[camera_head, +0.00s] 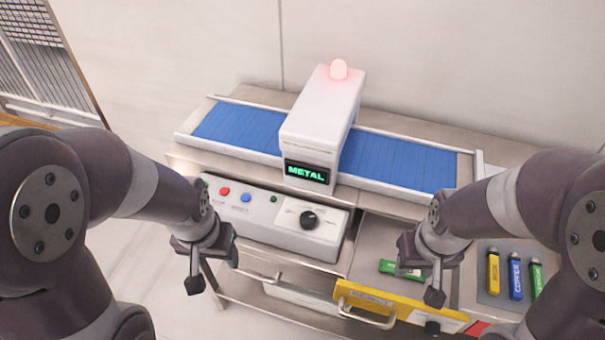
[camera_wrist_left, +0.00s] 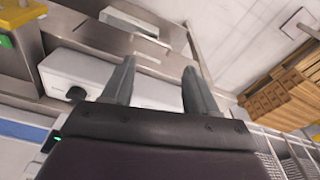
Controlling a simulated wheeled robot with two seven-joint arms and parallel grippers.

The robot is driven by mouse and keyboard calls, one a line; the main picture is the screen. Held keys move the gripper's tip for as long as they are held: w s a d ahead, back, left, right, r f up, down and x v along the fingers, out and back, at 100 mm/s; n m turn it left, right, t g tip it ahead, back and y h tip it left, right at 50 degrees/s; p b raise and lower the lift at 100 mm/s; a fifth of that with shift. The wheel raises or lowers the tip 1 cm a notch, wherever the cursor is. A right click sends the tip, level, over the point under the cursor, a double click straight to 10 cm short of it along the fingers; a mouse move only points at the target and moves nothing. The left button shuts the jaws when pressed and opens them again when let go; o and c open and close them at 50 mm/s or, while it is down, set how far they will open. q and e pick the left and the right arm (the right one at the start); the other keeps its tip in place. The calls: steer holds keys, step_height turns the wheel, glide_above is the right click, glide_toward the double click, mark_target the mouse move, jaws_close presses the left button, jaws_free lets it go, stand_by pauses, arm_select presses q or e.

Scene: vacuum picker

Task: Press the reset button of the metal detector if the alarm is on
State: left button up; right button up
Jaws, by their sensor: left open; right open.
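The white metal detector (camera_head: 321,112) straddles the blue conveyor belt (camera_head: 240,126). The alarm lamp (camera_head: 338,69) on its top glows red, and its display (camera_head: 307,172) reads METAL in green. In front is a white control panel (camera_head: 262,218) with a red button (camera_head: 225,191), a blue button (camera_head: 246,197), a small green button (camera_head: 274,199) and a black dial (camera_head: 309,220). Its button labels are too small to read. My left gripper (camera_head: 213,272) is open and empty, in front of the panel's left end. My right gripper (camera_head: 420,280) is open and empty, right of the panel.
A yellow-fronted drawer or tray (camera_head: 365,300) holds a green pack (camera_head: 400,269) near my right gripper. Yellow, blue (camera_head: 515,274) and green packs lie at the right. A metal handle (camera_head: 270,290) juts out below the panel. Floor is clear at the left. Wooden crates (camera_wrist_left: 275,100) show in the left wrist view.

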stand_by(0.4)
arm_select(q)
jaws_close()
stand_by(1.5)
